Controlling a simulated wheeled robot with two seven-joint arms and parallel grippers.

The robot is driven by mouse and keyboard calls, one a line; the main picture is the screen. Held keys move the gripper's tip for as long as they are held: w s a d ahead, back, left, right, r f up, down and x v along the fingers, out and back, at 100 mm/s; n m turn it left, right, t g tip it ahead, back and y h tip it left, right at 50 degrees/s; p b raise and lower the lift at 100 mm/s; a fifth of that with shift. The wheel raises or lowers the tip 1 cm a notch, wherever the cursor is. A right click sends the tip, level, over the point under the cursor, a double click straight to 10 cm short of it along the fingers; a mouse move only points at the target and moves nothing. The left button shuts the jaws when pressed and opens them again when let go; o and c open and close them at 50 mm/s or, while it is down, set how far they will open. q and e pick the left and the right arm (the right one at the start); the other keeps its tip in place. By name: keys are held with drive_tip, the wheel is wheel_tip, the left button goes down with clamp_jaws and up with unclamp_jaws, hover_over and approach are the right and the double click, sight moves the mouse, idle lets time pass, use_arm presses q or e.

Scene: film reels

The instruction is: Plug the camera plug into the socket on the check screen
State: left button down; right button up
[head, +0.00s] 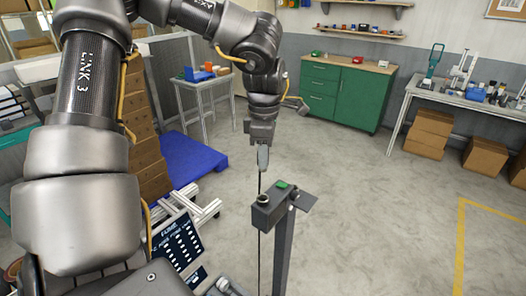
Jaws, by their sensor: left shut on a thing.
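My left gripper (263,160) hangs pointing down near the middle of the head view, shut on what seems to be the camera plug. The plug itself is mostly hidden by the fingers. A thin black cable (260,183) runs straight down from the fingertips. Below the gripper, a dark grey box (270,213) stands on a post, with a round ring-like opening (263,198) and a green patch (282,185) on top. The ring may be the socket. The gripper is above the box and apart from it. My right gripper is not in view.
A dark panel with white markings (178,243) sits at lower left, by a light metal frame (190,213). Stacked brown boxes (148,150) and a blue pallet (192,160) stand behind. A green cabinet (340,95) and a workbench (455,98) line the back.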

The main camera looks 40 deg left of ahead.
use_arm(q)
wheel_tip(320, 180, down, 4)
drive_tip(key=shift+s+a+r+b, duration=0.1)
drive_tip(key=shift+a+b, duration=0.05)
drive_tip(key=shift+b, duration=0.9)
wheel_tip(320, 180, down, 3)
drive_tip(key=b, duration=0.2)
drive_tip(key=shift+b, duration=0.4)
drive_tip(key=shift+f+b, duration=0.45)
drive_tip(key=shift+f, duration=0.15)
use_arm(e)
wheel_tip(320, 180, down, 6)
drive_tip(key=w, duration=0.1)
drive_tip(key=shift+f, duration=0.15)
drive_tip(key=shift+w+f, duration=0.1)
use_arm(q)
drive_tip(key=shift+f, duration=0.2)
drive_tip(key=shift+f+b, duration=1.65)
drive_tip(key=shift+b, duration=0.1)
drive_tip(key=c, duration=1.1)
unclamp_jaws()
drive_tip(key=shift+r, duration=0.1)
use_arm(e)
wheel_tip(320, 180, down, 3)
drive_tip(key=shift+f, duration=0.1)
